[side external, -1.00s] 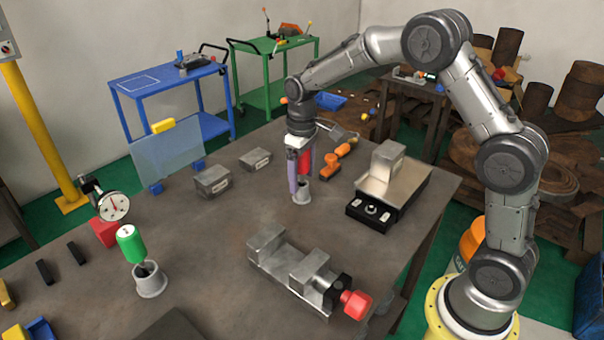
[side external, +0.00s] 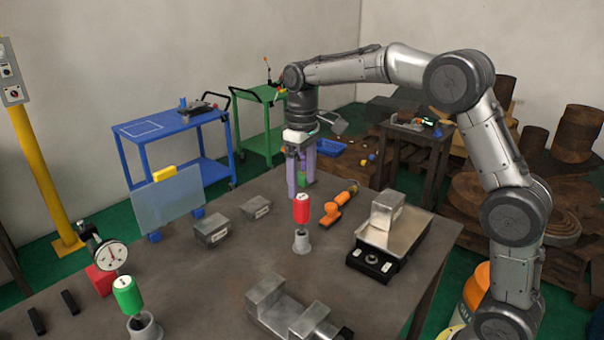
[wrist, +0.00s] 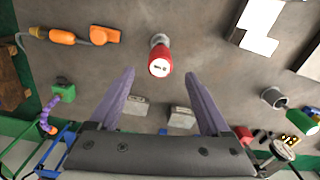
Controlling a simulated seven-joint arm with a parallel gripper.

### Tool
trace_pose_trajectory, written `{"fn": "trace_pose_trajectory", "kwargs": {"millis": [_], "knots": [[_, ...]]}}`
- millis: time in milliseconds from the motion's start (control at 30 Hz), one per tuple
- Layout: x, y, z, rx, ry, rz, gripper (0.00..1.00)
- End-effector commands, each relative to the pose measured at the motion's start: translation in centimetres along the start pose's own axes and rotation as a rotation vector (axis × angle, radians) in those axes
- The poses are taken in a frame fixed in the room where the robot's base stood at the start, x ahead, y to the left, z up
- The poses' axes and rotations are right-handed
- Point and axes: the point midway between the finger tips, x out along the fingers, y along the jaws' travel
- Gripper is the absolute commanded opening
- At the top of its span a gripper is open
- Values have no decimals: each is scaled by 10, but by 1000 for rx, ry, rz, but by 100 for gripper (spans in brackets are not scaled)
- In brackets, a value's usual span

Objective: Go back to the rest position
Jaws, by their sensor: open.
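My gripper (side external: 301,178) is raised above the workbench (side external: 228,276), behind the red-handled piece, with its two purple fingers apart. In the wrist view, the fingers (wrist: 160,92) are spread with nothing between them. The red-handled piece (side external: 302,208) stands upright in a small grey holder (side external: 301,243). In the wrist view the red piece (wrist: 160,62) lies beyond the fingertips, clear of both.
A green-handled piece (side external: 127,295) stands in another grey holder (side external: 145,329) at the front left. A vise (side external: 285,310), a scale with a metal block (side external: 393,236), an orange tool (side external: 335,205), two metal blocks and a clear panel (side external: 168,203) share the bench.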

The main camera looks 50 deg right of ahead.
Motion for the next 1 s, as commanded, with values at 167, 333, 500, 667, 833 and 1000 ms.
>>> {"fn": "trace_pose_trajectory", "kwargs": {"millis": [167, 333, 500, 667, 833, 1000], "knots": [[-12, 0, 0, 0, 0, 0, 81], [-13, 0, 0, 0, -1, 0, 81], [-12, 0, 0, -1, -1, 0, 81], [-38, -5, 4, -9, 55, 13, 81], [-87, -23, 48, -25, 147, 35, 81], [-111, -44, 112, -22, 244, 52, 81]]}}
